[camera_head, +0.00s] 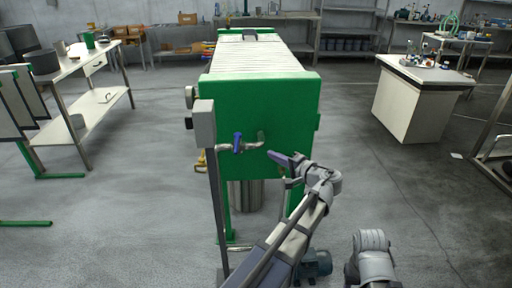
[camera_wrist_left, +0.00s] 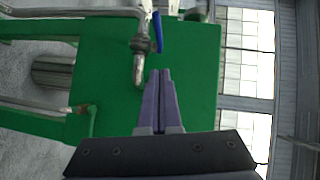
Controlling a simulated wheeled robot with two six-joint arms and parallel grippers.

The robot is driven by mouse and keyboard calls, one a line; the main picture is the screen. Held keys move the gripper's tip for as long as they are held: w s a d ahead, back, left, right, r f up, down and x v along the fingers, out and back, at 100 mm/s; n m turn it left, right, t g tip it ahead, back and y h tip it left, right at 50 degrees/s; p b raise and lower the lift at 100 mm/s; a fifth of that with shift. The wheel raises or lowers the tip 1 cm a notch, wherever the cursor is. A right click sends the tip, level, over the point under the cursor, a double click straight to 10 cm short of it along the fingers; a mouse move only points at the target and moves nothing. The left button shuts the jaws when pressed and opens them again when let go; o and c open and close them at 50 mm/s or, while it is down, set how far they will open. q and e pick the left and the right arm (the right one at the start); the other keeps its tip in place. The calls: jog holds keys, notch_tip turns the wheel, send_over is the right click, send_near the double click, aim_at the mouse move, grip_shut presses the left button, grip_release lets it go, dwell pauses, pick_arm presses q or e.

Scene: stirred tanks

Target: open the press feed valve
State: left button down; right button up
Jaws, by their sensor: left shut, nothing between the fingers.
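The press feed valve is on a short metal pipe at the front of the green press (camera_head: 300,105). Its blue handle (camera_head: 238,143) stands upright across the pipe in the head view. In the left wrist view the blue handle (camera_wrist_left: 158,32) shows at the top, beside the metal pipe (camera_wrist_left: 138,65). My left gripper (camera_head: 271,155) is just right of the valve and pipe, apart from the handle. Its fingers (camera_wrist_left: 161,74) are together and empty, pointing toward the green plate. My right gripper is not in view.
A grey post with a box (camera_head: 204,125) stands left of the valve. A metal cylinder (camera_head: 246,194) sits beneath the press. A steel table (camera_head: 105,100) is at left and a white cabinet (camera_head: 410,105) at right. Floor is clear on both sides of the press.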

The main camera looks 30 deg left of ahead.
pick_arm(q)
jog(key=b, duration=0.2)
send_near(237, 144)
jog(key=w+a, duration=0.2)
jog(key=w, duration=0.2)
jog(key=shift+s+a+f, duration=0.2)
jog(key=shift+s+a, duration=0.05)
jog(key=shift+a, duration=0.3)
jog(key=shift+s+a+f, duration=0.25)
jog(key=shift+s+a, duration=0.05)
jog(key=shift+a, duration=0.25)
jog(key=shift+s+a+f, duration=0.2)
jog(key=shift+s+a, duration=0.05)
jog(key=shift+a, duration=0.35)
